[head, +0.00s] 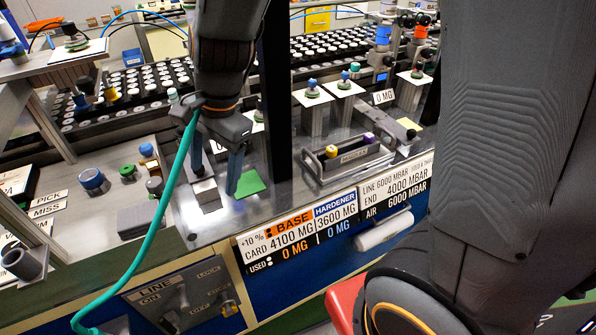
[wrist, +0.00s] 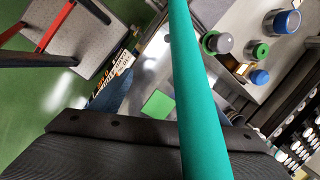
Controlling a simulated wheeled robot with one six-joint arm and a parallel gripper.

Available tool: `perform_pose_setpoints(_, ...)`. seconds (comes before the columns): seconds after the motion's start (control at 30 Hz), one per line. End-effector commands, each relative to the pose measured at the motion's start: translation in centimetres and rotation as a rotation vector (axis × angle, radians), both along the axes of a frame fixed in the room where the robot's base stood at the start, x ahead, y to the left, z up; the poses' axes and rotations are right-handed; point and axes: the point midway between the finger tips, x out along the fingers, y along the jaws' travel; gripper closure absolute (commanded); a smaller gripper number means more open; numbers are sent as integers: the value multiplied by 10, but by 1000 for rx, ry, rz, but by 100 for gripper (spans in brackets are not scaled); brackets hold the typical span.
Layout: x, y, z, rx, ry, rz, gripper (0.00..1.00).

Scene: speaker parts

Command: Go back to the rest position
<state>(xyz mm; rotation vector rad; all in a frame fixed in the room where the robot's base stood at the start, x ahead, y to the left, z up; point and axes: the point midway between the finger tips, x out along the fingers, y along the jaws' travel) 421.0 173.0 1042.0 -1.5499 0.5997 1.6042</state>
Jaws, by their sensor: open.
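My gripper (head: 214,164) hangs from the arm above the metal worktop, left of the middle of the head view. Its two blue fingers point down and stand apart, with nothing seen held between them. A teal hose (head: 160,215) runs from the gripper down to the lower left. In the wrist view the hose (wrist: 197,90) crosses the whole picture and hides part of the scene. One blue finger (wrist: 112,93) shows left of the hose; the other is not clearly seen. A green square (head: 249,184) lies on the worktop just right of the fingers, and a small pale block (head: 205,191) stands below them.
A grey tray labelled MODULES (head: 345,165) sits right of the gripper. Black racks of white-topped parts (head: 160,78) fill the back. A dark upright post (head: 277,90) stands close right of the arm. Small blue and green parts (head: 92,180) stand at the left. A switch panel (head: 180,300) faces front.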

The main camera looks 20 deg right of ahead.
Motion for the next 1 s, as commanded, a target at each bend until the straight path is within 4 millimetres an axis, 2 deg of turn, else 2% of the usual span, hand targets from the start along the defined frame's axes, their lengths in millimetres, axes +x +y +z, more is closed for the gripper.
perform_pose_setpoints(0.03,-4,-28,-4,-40,-34,94,31)
perform_pose_setpoints(0.2,-22,-107,-16,-181,-124,483,31)
perform_pose_setpoints(0.3,-35,-140,-21,-244,-149,677,31)
perform_pose_setpoints(0.4,-45,-160,-24,-286,-162,816,31)
perform_pose_setpoints(0.53,-51,-172,-28,-310,-166,908,31)
perform_pose_setpoints(0.73,-51,-173,-49,-304,-149,930,31)
perform_pose_setpoints(0.93,-52,-173,-47,-302,-148,928,31)
perform_pose_setpoints(0.97,-52,-173,-47,-302,-148,928,33)
perform_pose_setpoints(1.0,-52,-173,-47,-302,-148,928,40)
